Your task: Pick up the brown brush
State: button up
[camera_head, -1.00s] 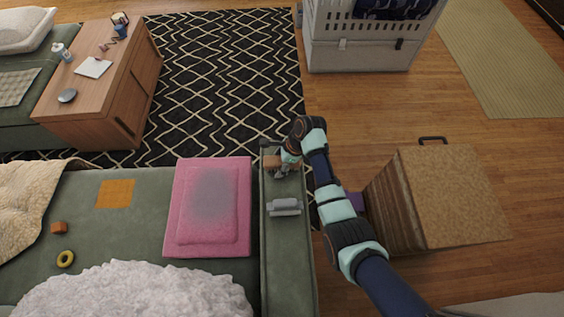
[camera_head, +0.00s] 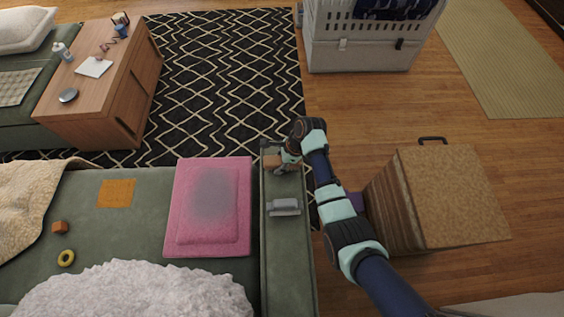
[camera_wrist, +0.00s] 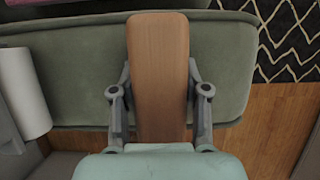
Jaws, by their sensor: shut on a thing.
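The brown brush (camera_wrist: 159,70) fills the middle of the wrist view, its flat wooden back facing the camera. My gripper (camera_wrist: 160,100) has one finger on each side of it and is shut on it. In the head view the brush (camera_head: 270,162) shows small and partly hidden by my gripper (camera_head: 281,168), over the far end of the green sofa arm (camera_head: 290,250). I cannot tell whether the brush is touching the armrest. Its lower side is hidden.
A grey roller-like object (camera_head: 284,207) lies on the armrest nearer the camera. A pink cushion (camera_head: 210,207) lies on the seat to the left. A brown block-shaped stand (camera_head: 450,195) is on the floor at right. A pet crate (camera_head: 365,50) stands at the back.

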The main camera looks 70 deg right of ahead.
aim_at(279, 160)
jog(key=shift+b, duration=0.35)
notch_tip(279, 160, up, 20)
jog(key=p, duration=0.7)
jog(key=shift+r, duration=0.2)
